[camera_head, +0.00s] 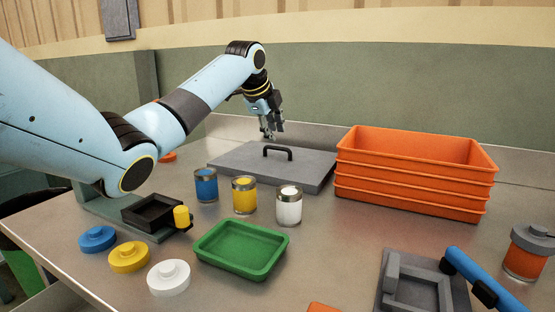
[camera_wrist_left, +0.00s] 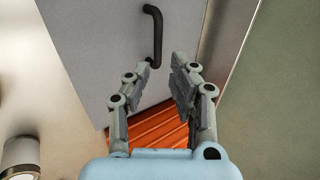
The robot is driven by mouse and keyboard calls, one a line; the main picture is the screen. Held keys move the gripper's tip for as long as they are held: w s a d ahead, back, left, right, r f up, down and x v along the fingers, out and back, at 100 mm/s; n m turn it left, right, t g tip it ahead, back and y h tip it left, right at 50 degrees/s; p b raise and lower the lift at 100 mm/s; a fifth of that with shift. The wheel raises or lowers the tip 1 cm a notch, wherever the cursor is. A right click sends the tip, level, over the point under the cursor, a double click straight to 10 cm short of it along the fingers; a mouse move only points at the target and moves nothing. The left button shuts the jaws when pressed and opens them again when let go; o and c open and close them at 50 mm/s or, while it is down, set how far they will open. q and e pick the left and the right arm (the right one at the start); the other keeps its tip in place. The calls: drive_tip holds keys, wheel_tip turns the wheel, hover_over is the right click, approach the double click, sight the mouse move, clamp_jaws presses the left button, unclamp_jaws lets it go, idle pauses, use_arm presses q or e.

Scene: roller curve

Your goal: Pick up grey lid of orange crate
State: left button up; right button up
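The handle (camera_wrist_left: 154,35) stands beyond the fingertips on the grey lid (camera_wrist_left: 95,50), not gripped. A ribbed orange surface (camera_wrist_left: 155,138) shows past the lid's edge, partly hidden by the fingers. My right gripper is not in view.
Blue (camera_head: 206,185), yellow (camera_head: 244,195) and white (camera_head: 289,206) cans stand in front of the lid. A green tray (camera_head: 241,249) is nearer. A grey fixture with a blue handle (camera_head: 485,280) is at the lower right. A low ledge (camera_head: 315,137) runs behind.

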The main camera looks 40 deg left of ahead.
sight(278, 148)
use_arm(q)
drive_tip(key=b+x, duration=0.1)
drive_tip(key=x, duration=0.6)
drive_tip(key=shift+s+a+f, duration=0.1)
drive_tip(key=shift+s+f, duration=0.05)
drive_tip(key=shift+f, duration=0.05)
drive_tip(key=shift+r, duration=0.1)
drive_tip(key=shift+c, duration=0.2)
clamp_jaws()
